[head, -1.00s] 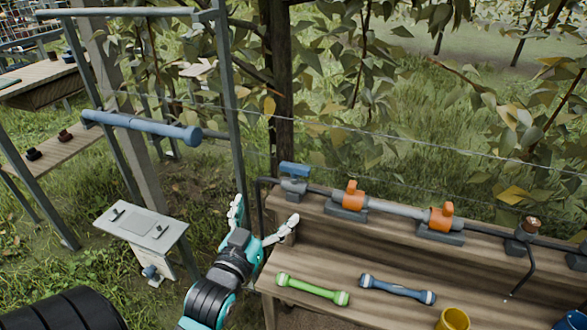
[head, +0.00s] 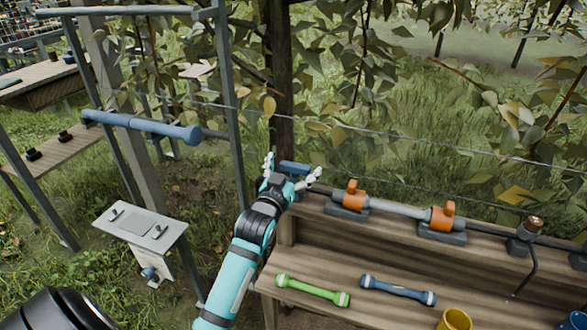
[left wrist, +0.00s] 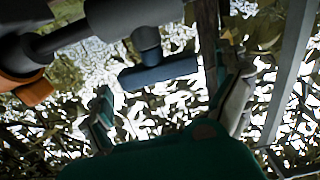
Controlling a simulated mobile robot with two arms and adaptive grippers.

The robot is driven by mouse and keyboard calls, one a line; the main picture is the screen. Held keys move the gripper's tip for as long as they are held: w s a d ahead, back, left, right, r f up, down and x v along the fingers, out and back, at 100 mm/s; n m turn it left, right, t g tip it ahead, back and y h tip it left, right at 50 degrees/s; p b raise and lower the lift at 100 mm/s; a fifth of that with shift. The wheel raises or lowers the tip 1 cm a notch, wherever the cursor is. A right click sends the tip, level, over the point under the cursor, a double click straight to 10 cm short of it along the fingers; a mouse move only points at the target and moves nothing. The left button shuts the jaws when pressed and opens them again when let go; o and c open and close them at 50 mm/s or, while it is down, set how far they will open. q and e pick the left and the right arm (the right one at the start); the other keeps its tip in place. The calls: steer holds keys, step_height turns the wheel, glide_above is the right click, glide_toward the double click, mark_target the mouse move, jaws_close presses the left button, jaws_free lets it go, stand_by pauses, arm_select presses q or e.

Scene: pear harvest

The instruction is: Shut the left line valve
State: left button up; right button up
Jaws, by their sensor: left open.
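The left line valve (head: 296,168) has a blue bar handle and sits at the left end of the pipe on the bench's back ledge. Its handle lies roughly along the pipe. In the left wrist view the dark blue handle (left wrist: 160,72) hangs on a short stem below the grey valve body (left wrist: 135,14). My left gripper (head: 292,166) is open, with its fingers spread around the handle area; in the left wrist view the gripper (left wrist: 168,76) has the handle between its fingertips, apart from both. The gripper partly hides the valve body in the head view. My right gripper is not in view.
Two orange clamps (head: 354,195) hold a grey pipe section (head: 398,209) right of the valve. A round-knobbed fitting (head: 533,224) is farther right. Green (head: 312,290) and blue (head: 398,290) cartridges and a yellow cup (head: 453,320) are on the bench. A grey post (head: 232,120) stands close left.

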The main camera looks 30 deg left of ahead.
arm_select(q)
steer(key=shift+w, duration=0.1)
steer(key=c, duration=1)
steer(key=shift+c, duration=0.8)
